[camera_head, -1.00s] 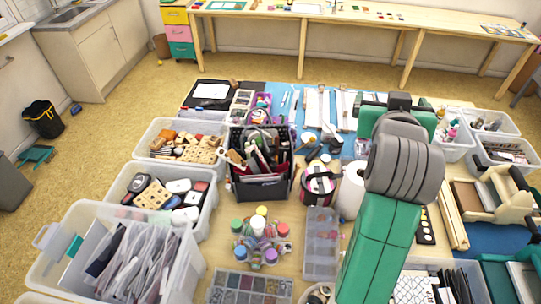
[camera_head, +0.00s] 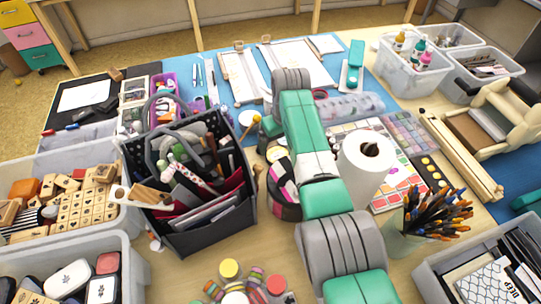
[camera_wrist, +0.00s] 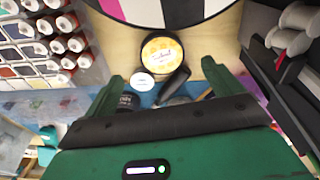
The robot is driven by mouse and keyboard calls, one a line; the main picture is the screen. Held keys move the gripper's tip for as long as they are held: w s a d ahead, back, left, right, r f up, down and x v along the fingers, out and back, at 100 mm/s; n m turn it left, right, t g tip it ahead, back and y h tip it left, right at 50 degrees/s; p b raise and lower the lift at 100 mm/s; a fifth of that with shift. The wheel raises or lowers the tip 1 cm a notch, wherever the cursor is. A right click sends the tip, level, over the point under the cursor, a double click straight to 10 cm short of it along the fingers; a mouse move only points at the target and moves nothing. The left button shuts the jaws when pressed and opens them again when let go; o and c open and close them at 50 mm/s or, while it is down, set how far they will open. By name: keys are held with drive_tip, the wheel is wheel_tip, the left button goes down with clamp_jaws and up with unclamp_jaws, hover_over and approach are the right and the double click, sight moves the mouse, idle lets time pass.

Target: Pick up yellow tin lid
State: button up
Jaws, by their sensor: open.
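The yellow tin lid (camera_wrist: 162,54) is a round yellow disc with a pale label and a black rim, upper middle in the wrist view. It lies beyond my gripper (camera_wrist: 162,75), between the lines of its two green fingers. My gripper is open, with nothing held between the fingers. A small white round lid (camera_wrist: 143,80) and a dark object (camera_wrist: 173,84) lie close to the yellow lid on the gripper side.
A pink, black and white round case (camera_wrist: 175,8) stands just beyond the lid. A black caddy (camera_head: 215,225) of tools and a paper roll (camera_head: 362,165) flank my arm.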

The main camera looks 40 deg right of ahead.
sight(278, 155)
drive_tip(key=f+b, duration=0.1)
drive_tip(key=f, duration=0.1)
drive_tip(key=f+b, duration=0.2)
drive_tip(key=w+f+b, duration=0.1)
drive_tip(key=f+b, duration=0.1)
drive_tip(key=shift+f, duration=0.2)
drive_tip(key=shift+r, duration=0.1)
drive_tip(key=shift+w, duration=0.1)
drive_tip(key=c, duration=1.1)
